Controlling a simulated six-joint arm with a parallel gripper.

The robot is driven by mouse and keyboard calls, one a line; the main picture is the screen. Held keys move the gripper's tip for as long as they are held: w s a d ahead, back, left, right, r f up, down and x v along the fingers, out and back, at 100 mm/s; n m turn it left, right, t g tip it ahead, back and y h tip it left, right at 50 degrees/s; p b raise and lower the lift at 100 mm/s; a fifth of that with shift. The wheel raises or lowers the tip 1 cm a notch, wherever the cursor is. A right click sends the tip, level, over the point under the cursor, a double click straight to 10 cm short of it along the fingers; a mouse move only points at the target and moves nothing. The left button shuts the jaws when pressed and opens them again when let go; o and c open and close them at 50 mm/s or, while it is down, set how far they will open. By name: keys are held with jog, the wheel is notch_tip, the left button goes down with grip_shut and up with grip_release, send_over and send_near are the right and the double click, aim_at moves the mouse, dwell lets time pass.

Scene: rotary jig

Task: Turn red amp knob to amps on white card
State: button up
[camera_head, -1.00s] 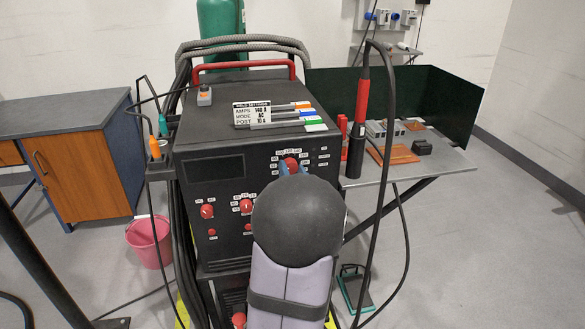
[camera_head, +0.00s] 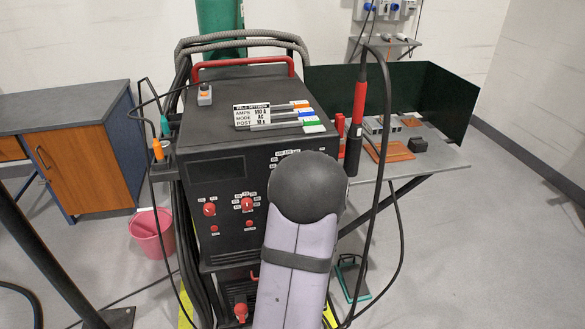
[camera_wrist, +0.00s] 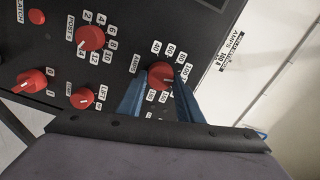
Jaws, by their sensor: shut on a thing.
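The red amp knob (camera_wrist: 160,72) is between the two blue jaws of my gripper (camera_wrist: 160,84) in the wrist view. The jaws are shut on its sides. White number labels ring the knob; its pointer setting is too small to read surely. In the head view my arm hides the knob and jaws, and only the top labels (camera_head: 289,154) of its dial show. The white card (camera_head: 252,114) stands on top of the black machine (camera_head: 216,139). Its amps line seems to read 140 A, but the print is blurred.
Other red knobs sit left of the amp knob: the post knob (camera_wrist: 91,38) and smaller ones. A grey side table (camera_head: 430,165) stands beyond.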

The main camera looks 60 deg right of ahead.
jog(key=shift+f+m+p, duration=0.15)
jog(key=shift+m+p, duration=1.7)
jog(key=shift+m, duration=2.35)
jog(key=o, duration=1)
jog(key=shift+o, duration=0.2)
jog(key=b+v, duration=0.1)
jog(key=v, duration=0.6)
